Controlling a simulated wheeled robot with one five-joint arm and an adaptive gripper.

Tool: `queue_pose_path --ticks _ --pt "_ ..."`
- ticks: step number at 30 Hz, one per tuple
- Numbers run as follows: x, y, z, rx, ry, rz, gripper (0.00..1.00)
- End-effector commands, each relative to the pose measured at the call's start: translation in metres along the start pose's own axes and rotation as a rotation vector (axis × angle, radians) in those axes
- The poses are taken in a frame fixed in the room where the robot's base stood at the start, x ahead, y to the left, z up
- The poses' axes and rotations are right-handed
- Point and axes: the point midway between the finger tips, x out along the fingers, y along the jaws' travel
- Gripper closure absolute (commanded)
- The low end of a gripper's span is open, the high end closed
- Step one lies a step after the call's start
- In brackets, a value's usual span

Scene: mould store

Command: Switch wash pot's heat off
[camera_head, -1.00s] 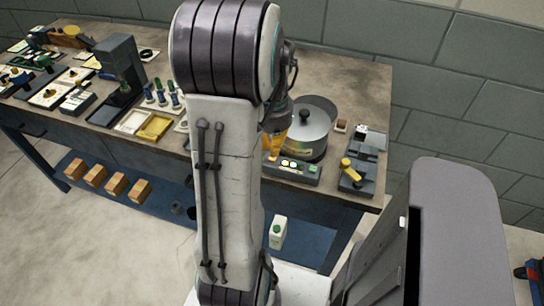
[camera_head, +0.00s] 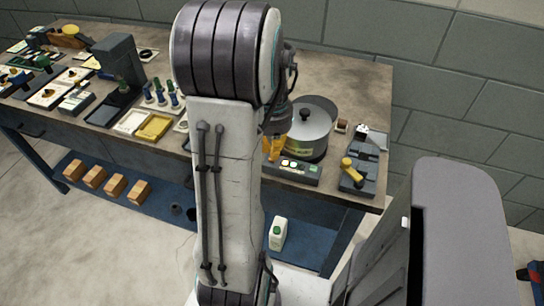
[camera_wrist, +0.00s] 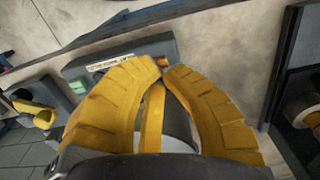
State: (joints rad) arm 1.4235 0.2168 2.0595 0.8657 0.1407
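The wash pot (camera_head: 312,137), a metal pot with a dark-knobbed lid, stands at the right part of the bench, upright. In front of it is a dark control box (camera_head: 297,173) with small lit lights and a green patch at its right end. The box also shows in the wrist view (camera_wrist: 155,46), with a pale marked strip and a green piece (camera_wrist: 78,87). My gripper (camera_head: 273,150) is at the box's left end, partly hidden by my arm. In the wrist view its yellow fingers (camera_wrist: 163,66) converge, tips nearly together, with nothing clearly held. Contact with the box cannot be told.
A dark fixture with a yellow handle (camera_head: 349,167) stands right of the box, near the bench's right edge. A yellow tray (camera_head: 154,128) and several upright tools (camera_head: 162,95) stand to the left.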

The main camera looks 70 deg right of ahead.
Motion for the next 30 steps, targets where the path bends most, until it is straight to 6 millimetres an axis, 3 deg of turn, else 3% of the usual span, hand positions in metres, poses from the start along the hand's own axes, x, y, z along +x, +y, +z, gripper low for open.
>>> queue_pose_path --ticks 30 --pt "0.014 0.0 0.0 0.0 0.0 0.0 1.0"
